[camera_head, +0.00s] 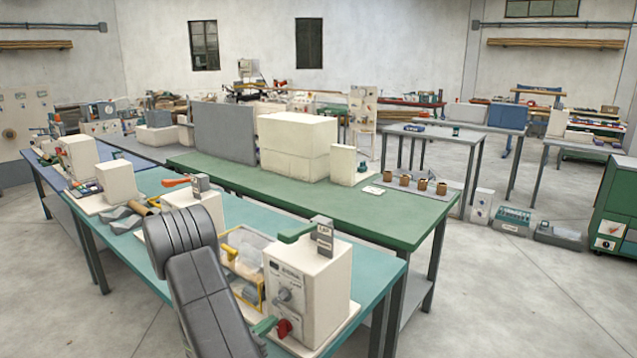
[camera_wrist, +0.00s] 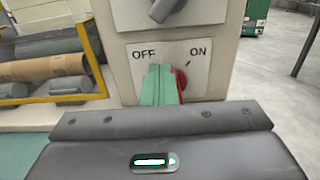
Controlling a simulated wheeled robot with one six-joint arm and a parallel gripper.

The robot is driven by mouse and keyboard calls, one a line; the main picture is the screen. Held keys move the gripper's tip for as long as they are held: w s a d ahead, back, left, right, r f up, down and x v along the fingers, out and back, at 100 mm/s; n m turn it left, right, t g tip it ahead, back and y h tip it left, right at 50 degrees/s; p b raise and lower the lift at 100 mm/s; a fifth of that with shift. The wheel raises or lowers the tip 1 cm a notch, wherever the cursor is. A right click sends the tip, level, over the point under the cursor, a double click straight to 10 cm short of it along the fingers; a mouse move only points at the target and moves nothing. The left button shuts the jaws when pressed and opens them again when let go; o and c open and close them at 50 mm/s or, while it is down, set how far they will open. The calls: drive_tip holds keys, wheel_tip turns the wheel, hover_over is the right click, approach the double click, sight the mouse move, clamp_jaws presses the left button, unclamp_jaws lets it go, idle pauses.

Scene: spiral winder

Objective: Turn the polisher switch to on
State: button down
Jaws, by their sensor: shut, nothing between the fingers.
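A cream machine box (camera_head: 318,268) stands at the front end of the teal table. It has a red knob (camera_head: 284,328) low on its front face. In the wrist view the red knob (camera_wrist: 181,79) sits on a white plate (camera_wrist: 143,64) marked OFF at left and ON at right. My gripper (camera_head: 265,326) has green fingers. The fingers (camera_wrist: 160,82) are shut and empty, just left of the knob, and they cover its left part. A short dark mark shows below ON. I cannot tell whether the fingers touch the knob or which way it points.
A larger grey knob (camera_wrist: 165,8) is above the plate; it also shows in the head view (camera_head: 285,295). A yellow-framed guard (camera_head: 240,262) with rollers is left of the box. A green lever (camera_head: 295,234) is on top.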

drive_tip(key=shift+s+d+b, duration=0.6)
drive_tip(key=shift+d+b, duration=0.2)
drive_tip(key=shift+b, duration=0.6)
drive_tip(key=shift+r, duration=0.15)
drive_tip(key=shift+s+r, duration=0.1)
drive_tip(key=shift+r, duration=0.25)
drive_tip(key=v, duration=0.6)
drive_tip(key=shift+b, duration=0.3)
drive_tip(key=shift+d+r, duration=0.1)
drive_tip(key=shift+d, duration=0.05)
